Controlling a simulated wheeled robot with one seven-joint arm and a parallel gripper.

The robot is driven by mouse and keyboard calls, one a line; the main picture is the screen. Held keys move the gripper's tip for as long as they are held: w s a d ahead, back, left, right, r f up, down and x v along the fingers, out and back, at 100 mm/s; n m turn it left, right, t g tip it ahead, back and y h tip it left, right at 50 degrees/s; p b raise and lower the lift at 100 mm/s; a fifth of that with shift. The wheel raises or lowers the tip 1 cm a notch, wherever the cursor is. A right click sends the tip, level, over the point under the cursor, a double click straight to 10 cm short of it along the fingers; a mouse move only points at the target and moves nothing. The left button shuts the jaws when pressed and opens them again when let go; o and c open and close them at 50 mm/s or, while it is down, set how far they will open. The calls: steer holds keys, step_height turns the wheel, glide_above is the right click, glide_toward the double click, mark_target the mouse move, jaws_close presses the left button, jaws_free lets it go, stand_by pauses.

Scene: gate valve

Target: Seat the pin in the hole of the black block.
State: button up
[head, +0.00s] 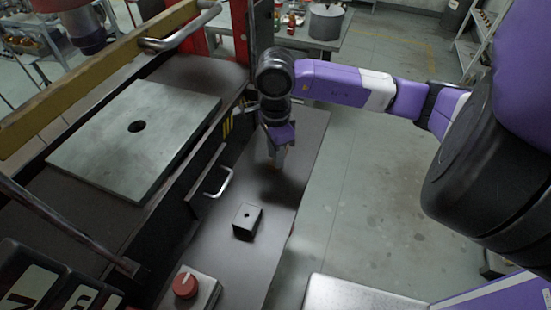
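The black block (244,232) sits on the dark bench top (216,244), near its middle. Its top face is lighter and has a small dark round hole. My gripper (279,163) hangs pointing down above the bench, behind the block and a little to its right, clearly apart from it. The fingers are small and partly in shadow, so I cannot tell whether they are open or shut. I cannot make out the pin; whether the fingers hold it is unclear.
A grey plate (150,150) with a round hole lies at left. A metal handle (219,183) stands beside the bench. A red knob (185,285) on a box is in front. A far table (306,41) holds a pot (325,22). Bare bench surrounds the block.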

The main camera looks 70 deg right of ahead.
jaws_close()
stand_by(1.2)
